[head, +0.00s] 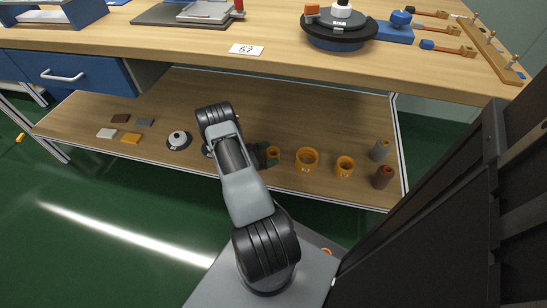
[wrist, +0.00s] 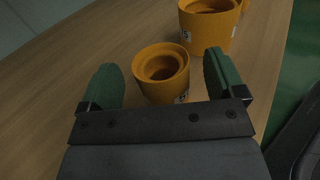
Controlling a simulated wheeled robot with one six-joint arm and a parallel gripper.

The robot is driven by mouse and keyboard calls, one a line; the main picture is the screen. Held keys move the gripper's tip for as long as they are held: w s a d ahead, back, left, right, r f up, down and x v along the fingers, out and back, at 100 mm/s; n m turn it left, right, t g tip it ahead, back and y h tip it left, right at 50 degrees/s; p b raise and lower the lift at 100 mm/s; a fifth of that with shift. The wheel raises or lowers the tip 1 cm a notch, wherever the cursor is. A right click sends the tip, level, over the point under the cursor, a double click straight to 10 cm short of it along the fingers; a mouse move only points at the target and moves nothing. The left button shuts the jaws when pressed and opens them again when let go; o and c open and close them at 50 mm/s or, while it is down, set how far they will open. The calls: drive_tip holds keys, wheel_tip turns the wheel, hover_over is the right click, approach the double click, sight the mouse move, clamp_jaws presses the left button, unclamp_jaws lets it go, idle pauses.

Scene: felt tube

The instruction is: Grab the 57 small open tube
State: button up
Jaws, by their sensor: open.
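The small open tube (wrist: 150,88) is an orange felt ring with a dark hollow, standing upright on the lower shelf; a small label shows on its side. It also shows in the head view (head: 273,156), partly beside my gripper. My gripper (wrist: 160,70) has two green fingers, spread apart, one on each side of the small tube with gaps. In the head view my gripper (head: 264,154) is low over the shelf at the tube's left. Whether the fingers touch the shelf is hidden.
A larger orange tube (head: 307,160) stands close to the right, another orange tube (head: 344,167) beyond it. Grey (head: 380,149) and brown (head: 383,177) cylinders stand at the shelf's right end. The bench top (head: 270,62), bearing a "57" card (head: 246,50), overhangs the shelf (head: 210,88).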

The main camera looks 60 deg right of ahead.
drive_tip(key=c, duration=1)
drive_tip(key=shift+r, duration=0.1)
drive_tip(key=shift+c, duration=0.2)
